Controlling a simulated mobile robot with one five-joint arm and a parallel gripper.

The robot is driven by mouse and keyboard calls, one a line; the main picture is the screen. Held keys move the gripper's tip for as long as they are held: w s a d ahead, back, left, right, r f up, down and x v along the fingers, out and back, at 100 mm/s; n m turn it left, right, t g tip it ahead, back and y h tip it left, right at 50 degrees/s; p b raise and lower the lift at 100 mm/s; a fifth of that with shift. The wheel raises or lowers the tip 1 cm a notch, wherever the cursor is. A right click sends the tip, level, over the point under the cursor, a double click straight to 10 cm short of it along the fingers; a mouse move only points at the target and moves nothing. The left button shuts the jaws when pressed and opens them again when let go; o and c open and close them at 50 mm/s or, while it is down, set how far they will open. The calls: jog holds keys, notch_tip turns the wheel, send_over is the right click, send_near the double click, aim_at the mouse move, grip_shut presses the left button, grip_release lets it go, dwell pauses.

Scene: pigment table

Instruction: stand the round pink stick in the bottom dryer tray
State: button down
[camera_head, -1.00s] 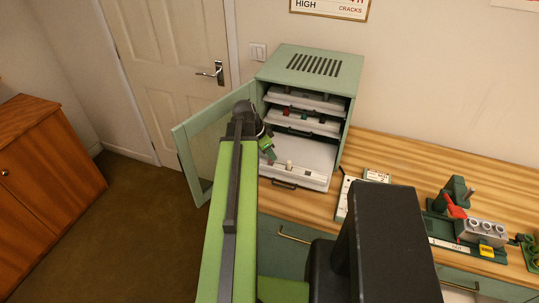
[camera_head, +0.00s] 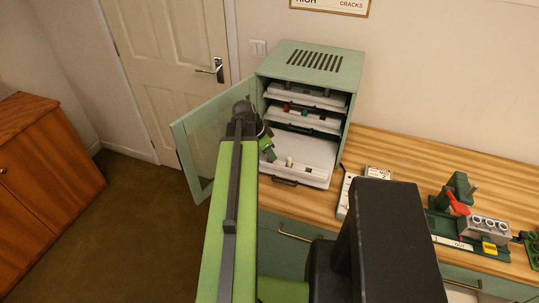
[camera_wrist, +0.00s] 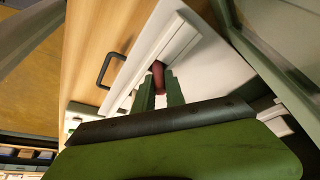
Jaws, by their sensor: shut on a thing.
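The round pink stick (camera_wrist: 158,76) shows dark reddish-pink in the wrist view, between the green fingertips of my gripper (camera_wrist: 160,88). My gripper is shut on it. Its lower end is by the white bottom dryer tray (camera_wrist: 201,62); I cannot tell whether it touches. In the head view, my gripper (camera_head: 269,152) is at the left part of the pulled-out bottom tray (camera_head: 312,152), inside the open dryer front. The stick is barely visible there. A pale stick (camera_head: 289,162) stands in the tray's front strip, just right of my gripper.
The green dryer (camera_head: 312,62) has its glazed door (camera_head: 203,150) open at the left, close to my arm. A middle tray (camera_head: 318,121) and a top tray (camera_head: 325,99) hold other sticks above.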

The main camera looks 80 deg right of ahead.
jog(key=shift+f, duration=0.25)
jog(key=c, duration=1.3)
grip_release()
jog(key=shift+r, duration=0.1)
notch_tip(320, 180, up, 8)
jog(key=p, duration=0.8)
